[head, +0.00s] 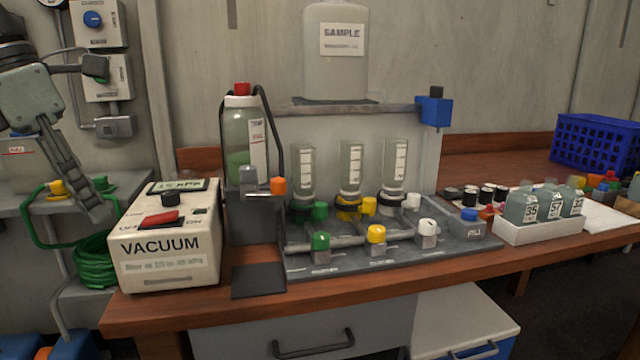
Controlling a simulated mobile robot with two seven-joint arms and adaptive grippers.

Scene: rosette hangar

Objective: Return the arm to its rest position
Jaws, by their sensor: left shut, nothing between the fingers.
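My left gripper (96,205) comes in from the left edge, with its fingers together and pointing down, empty. In the picture its fingertips are just left of the white VACUUM box (170,250), in front of the grey side shelf. I cannot tell whether they touch anything. My right gripper is out of view.
A manifold (380,255) with coloured valves and several clear cups stands on the wooden bench (300,295). A bottle with a red cap (242,89) is beside it. A SAMPLE container (336,75) sits above. A green hose coil (92,258) hangs below the shelf.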

